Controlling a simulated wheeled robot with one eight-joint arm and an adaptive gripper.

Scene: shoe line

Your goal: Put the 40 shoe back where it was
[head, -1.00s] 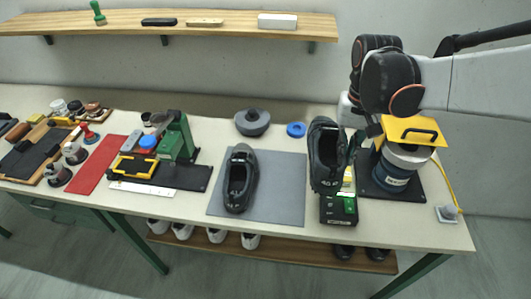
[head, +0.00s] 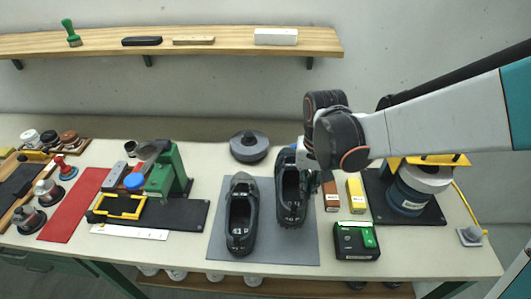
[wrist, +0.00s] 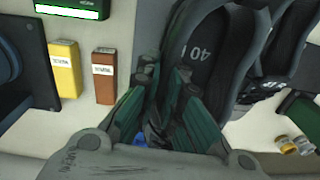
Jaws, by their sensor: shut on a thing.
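I cannot tell whether the sole touches the mat. A second black shoe (head: 240,225) lies on the left part of the mat, beside the held one and roughly parallel.
Right of the mat stand a brown box (head: 330,192), a yellow box (head: 356,195) and a black-green device (head: 356,241). A round grey container (head: 248,146) is behind the mat. A green press (head: 170,172) on a black board is at the left.

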